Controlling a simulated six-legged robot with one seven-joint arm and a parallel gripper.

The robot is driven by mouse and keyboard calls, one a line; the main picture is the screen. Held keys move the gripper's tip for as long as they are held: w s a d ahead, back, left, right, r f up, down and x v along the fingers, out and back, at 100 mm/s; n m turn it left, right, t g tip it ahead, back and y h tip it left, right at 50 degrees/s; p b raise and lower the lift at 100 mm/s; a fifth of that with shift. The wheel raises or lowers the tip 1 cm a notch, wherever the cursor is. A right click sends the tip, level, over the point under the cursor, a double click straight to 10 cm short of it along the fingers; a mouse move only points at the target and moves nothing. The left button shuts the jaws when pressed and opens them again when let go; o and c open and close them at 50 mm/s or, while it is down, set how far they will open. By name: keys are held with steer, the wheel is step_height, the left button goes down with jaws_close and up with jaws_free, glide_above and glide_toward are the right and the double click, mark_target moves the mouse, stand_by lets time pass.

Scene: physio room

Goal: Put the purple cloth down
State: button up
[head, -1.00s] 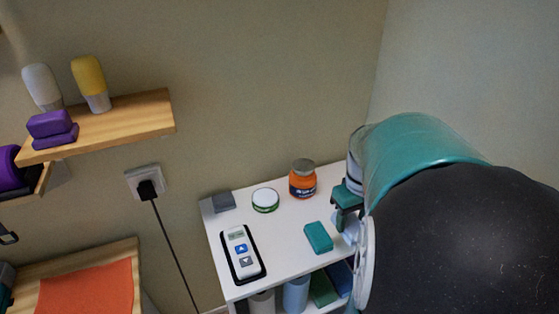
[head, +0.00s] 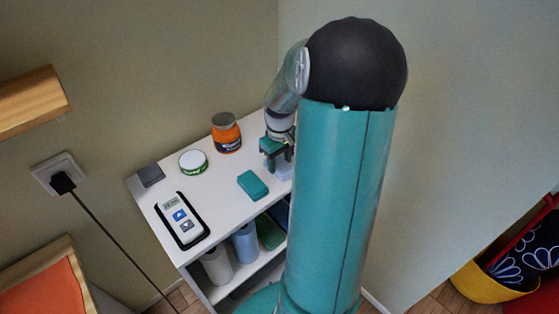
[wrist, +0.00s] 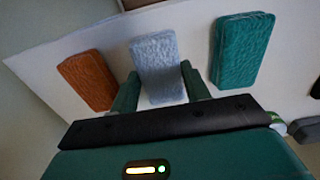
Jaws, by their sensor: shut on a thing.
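My gripper (head: 277,155) reaches down over the white top of the shelf unit (head: 205,219). In the wrist view its fingers (wrist: 159,70) are shut on the sides of a folded cloth (wrist: 158,52), which looks pale bluish-grey to lilac rather than strong purple. The cloth is at or just above the white top; I cannot tell if it touches. It lies between a folded orange-brown cloth (wrist: 88,80) and a folded teal cloth (wrist: 243,50), with gaps on both sides. The teal cloth also shows in the head view (head: 253,185).
An orange jar (head: 226,134), a white-and-green tin (head: 193,162), a grey block (head: 150,175) and a handheld device (head: 181,220) stand on the same top. Bottles (head: 245,243) fill the shelf below. Walls close in behind. A yellow-rimmed bag (head: 485,280) is at the right.

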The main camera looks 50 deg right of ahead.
mark_target(279, 164)
steer(key=shift+f, duration=0.25)
steer(key=o, duration=0.9)
step_height(279, 164, up, 12)
steer(key=s+a+r+t, duration=0.2)
steer(key=a, duration=0.8)
steer(key=s+a+r+t, duration=0.1)
steer(key=s+a+r, duration=0.2)
steer(key=a, duration=0.7)
steer(key=s+a+r+n+t, duration=0.1)
steer(key=s+a+r+t, duration=0.1)
steer(key=a, duration=0.9)
steer(key=shift+s+r+t, duration=0.3)
steer(key=shift+r, duration=0.2)
